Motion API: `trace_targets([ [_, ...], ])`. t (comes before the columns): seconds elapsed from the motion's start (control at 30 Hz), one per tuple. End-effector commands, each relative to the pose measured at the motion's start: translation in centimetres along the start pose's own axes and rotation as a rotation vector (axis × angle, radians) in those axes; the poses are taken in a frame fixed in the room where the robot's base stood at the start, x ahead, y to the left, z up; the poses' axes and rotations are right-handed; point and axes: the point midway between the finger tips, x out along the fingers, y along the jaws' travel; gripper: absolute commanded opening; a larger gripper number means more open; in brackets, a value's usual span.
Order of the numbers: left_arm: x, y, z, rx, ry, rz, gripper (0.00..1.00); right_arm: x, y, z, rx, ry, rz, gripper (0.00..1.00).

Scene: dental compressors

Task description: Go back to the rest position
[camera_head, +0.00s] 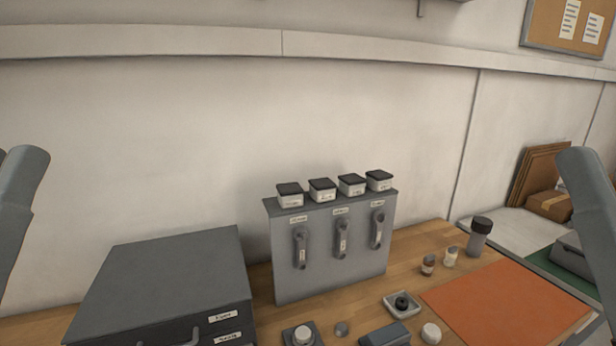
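Only grey links of my two arms show, one at the left edge and one at the right edge of the head view. Both grippers are out of the picture, so their fingers and anything in them are hidden. Neither visible arm link touches anything on the bench. A grey upright panel box (330,268) with several labelled handles on its front stands at the middle of the bench. Several small white boxes with black lids, such as the leftmost box (290,198), sit in a row on its top.
A dark grey drawer cabinet (170,280) stands at the left of the wooden bench. An orange mat (505,305) lies at the right. A black-capped bottle (479,238), two small jars and a small square tray (391,307) stand near it. Cardboard (540,175) leans at the far right.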

Motion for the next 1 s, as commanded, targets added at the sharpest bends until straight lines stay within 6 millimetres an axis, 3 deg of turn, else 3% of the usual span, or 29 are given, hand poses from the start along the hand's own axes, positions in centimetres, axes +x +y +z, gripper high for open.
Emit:
trace_targets([
  [0.03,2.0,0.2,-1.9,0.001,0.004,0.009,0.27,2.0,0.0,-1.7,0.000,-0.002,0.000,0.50],
  [0.37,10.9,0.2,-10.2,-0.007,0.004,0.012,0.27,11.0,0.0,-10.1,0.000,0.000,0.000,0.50],
  [0.7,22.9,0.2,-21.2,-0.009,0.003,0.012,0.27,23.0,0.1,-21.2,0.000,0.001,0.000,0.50],
  [0.83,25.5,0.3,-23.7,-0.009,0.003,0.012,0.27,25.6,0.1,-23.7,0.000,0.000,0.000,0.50],
  [1.0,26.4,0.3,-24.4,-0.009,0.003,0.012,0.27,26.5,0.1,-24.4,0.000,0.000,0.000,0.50],
])
